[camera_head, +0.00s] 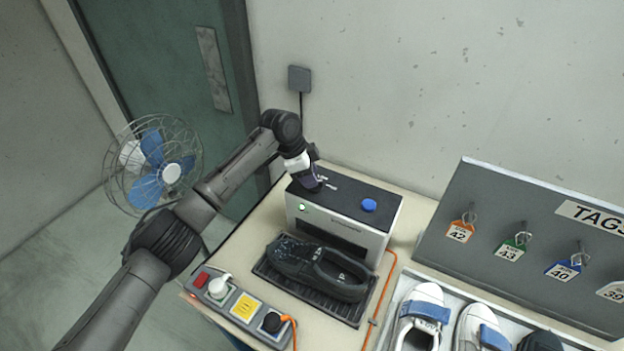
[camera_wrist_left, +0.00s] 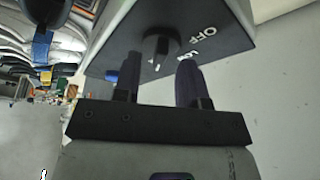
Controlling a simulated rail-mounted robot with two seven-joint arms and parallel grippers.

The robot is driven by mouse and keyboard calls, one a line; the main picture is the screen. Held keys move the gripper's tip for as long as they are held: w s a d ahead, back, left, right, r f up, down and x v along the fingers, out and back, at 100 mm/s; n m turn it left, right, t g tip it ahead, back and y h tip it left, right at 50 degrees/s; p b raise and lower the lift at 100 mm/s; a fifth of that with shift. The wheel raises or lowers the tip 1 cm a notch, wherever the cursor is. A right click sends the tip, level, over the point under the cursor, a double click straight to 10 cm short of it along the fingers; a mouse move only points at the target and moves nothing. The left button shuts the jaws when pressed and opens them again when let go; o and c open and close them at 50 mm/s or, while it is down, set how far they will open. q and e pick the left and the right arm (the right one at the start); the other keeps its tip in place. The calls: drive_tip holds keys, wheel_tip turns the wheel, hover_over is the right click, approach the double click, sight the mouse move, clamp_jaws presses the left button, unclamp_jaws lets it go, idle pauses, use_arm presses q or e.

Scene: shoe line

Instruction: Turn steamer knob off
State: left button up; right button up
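The steamer (camera_head: 335,219) is a white box with a dark top at the back of the bench. A small green light (camera_head: 303,206) shows on its front left, and a blue button (camera_head: 369,205) is on its top right. My left gripper (camera_head: 313,185) is over the top's left part and hides the knob there. In the left wrist view the black knob (camera_wrist_left: 160,46) appears just ahead of the two parted fingers, near white "OFF" lettering (camera_wrist_left: 203,34). The gripper is open; whether the fingers touch the knob I cannot tell. My right gripper is not in view.
A black shoe (camera_head: 320,268) sits on a dark tray in front of the steamer. A power strip (camera_head: 235,305) lies at the bench's left edge. A fan (camera_head: 155,165) stands left. A tag board (camera_head: 540,235) and a tray with several shoes (camera_head: 392,310) are right.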

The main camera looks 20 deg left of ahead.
use_arm(q)
drive_tip(key=shift+x, duration=0.9)
clamp_jaws()
